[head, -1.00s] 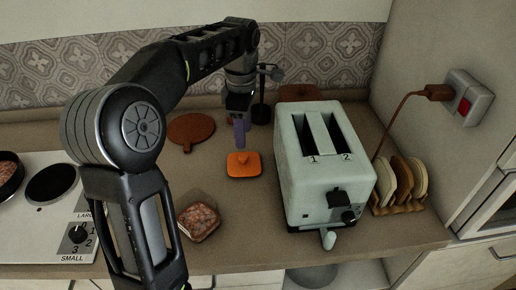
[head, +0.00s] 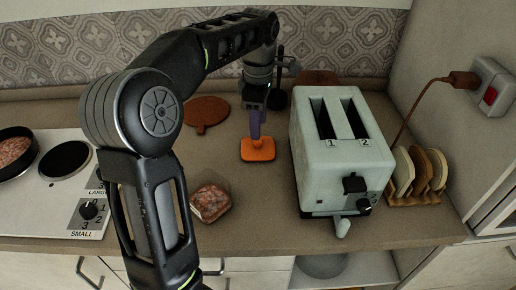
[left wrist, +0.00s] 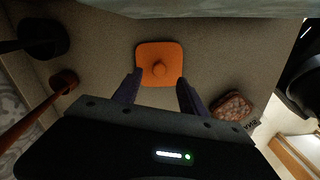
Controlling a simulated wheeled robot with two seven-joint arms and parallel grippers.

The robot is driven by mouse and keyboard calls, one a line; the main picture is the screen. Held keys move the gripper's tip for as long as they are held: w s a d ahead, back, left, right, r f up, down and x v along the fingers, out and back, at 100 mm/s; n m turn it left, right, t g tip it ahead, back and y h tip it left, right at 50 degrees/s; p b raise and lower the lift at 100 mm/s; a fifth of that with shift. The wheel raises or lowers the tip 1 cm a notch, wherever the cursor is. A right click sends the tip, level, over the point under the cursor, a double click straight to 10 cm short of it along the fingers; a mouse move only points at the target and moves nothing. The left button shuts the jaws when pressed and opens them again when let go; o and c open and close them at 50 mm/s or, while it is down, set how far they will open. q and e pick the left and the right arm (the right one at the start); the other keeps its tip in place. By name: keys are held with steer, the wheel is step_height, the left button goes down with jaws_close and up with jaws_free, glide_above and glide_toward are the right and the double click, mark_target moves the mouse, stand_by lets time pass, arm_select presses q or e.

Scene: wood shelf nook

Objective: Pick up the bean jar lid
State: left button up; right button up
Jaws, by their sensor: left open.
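The bean jar lid looks to be the orange, rounded-square lid (head: 258,151) with a small round knob, lying on the counter left of the toaster. In the left wrist view the lid (left wrist: 172,52) lies just beyond the fingertips, with its knob facing the camera. My left gripper (head: 255,132) points down over the lid, its purple fingers partly covering the knob in the head view. In the left wrist view the left gripper (left wrist: 159,88) is open, its fingers apart and nothing between them. My right gripper is in neither view.
A pale two-slot toaster (head: 341,165) stands close to the right of the lid. A packaged meat piece (head: 211,203) lies front left. A brown round board (head: 207,112) lies behind left. A toast rack (head: 420,178) and stove (head: 55,185) are farther off.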

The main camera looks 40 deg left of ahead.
mark_target(258, 145)
arm_select(q)
step_height(258, 145, down, 5)
steer(key=shift+f, duration=0.1)
stand_by(0.7)
jaws_close()
stand_by(0.4)
